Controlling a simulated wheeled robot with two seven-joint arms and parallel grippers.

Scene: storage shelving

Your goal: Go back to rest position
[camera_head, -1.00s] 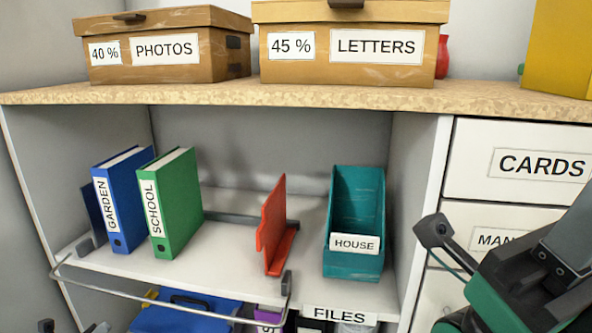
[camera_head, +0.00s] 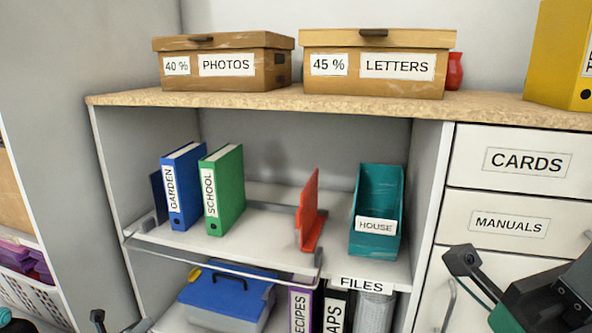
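Part of my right arm (camera_head: 545,300), black and green, shows at the lower right in front of the drawers. A small black piece of it (camera_head: 461,261) sticks out to the left. At the lower left only a small dark piece of my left arm (camera_head: 98,317) and a bit of green at the edge show. I see nothing held.
The shelf (camera_head: 270,262) holds a blue GARDEN binder (camera_head: 184,187), a green SCHOOL binder (camera_head: 222,189), a red divider (camera_head: 308,212) and a teal HOUSE holder (camera_head: 378,208). PHOTOS (camera_head: 222,70) and LETTERS (camera_head: 376,75) boxes stand on top. Drawers (camera_head: 512,163) are at right.

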